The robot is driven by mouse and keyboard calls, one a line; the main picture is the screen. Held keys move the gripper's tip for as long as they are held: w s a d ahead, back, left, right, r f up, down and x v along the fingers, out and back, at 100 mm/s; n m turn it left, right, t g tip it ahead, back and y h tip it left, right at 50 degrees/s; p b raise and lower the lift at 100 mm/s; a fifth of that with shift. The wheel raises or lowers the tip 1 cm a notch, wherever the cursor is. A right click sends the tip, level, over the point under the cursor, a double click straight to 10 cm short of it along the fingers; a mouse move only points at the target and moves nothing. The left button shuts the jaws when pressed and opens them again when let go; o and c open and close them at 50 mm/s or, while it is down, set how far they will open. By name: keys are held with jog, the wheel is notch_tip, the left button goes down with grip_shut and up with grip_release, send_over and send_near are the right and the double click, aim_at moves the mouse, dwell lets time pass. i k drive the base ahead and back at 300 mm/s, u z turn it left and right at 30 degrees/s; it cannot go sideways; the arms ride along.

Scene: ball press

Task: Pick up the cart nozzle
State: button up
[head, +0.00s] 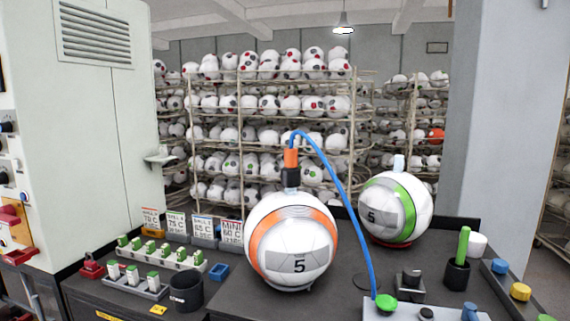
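A nozzle with an orange upper part and a black lower part (291,168) stands upright on top of a white ball with an orange band (293,240). A blue hose (350,205) arches from its top down to a pale panel (400,312) at the bottom edge. I take this to be the cart nozzle; no label shows on it. Whether its tip is inside the ball is hidden. My gripper is not in view.
A green-banded ball (396,208) stands behind to the right. A green-handled tool (463,245) stands in a black cup. Racks of small bottles (137,280) and an open black cup (186,291) are at left. A pale cabinet (80,130) borders the left side.

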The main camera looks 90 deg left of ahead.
aim_at(290, 173)
jog(key=u, duration=0.05)
jog(key=k, duration=2.1)
jog(key=u, duration=1.85)
jog(key=i, duration=1.05)
